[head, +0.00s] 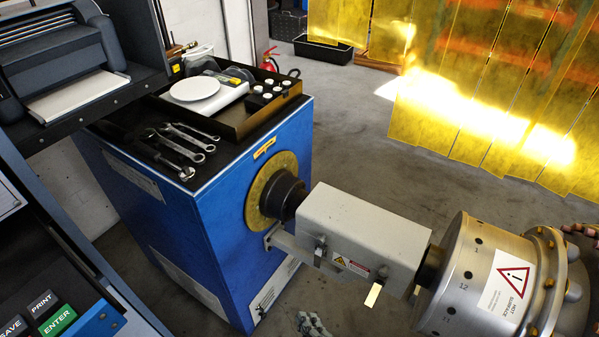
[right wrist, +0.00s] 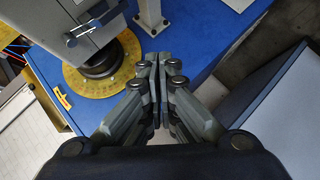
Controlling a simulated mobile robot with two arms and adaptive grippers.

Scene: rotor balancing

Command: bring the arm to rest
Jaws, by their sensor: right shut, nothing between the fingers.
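My right gripper (head: 314,324) shows at the bottom edge of the head view, low in front of the blue machine cabinet and below the grey bearing housing. Only its grey fingers show there; the rest is cut off by the frame. In the right wrist view the right gripper (right wrist: 158,60) has its two fingers together with nothing between them. Behind them is the blue cabinet (right wrist: 205,35), with the yellow disc (right wrist: 125,75) to the left. I see no contact between the fingers and the cabinet. My left gripper is not in view.
The blue cabinet (head: 150,200) carries wrenches (head: 185,145) and a black tray (head: 262,118) with a white-topped scale. The grey housing (head: 355,235) and metal rotor (head: 470,270) extend right. A keypad panel (head: 60,300) stands lower left. Yellow curtains (head: 480,90) hang behind open floor.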

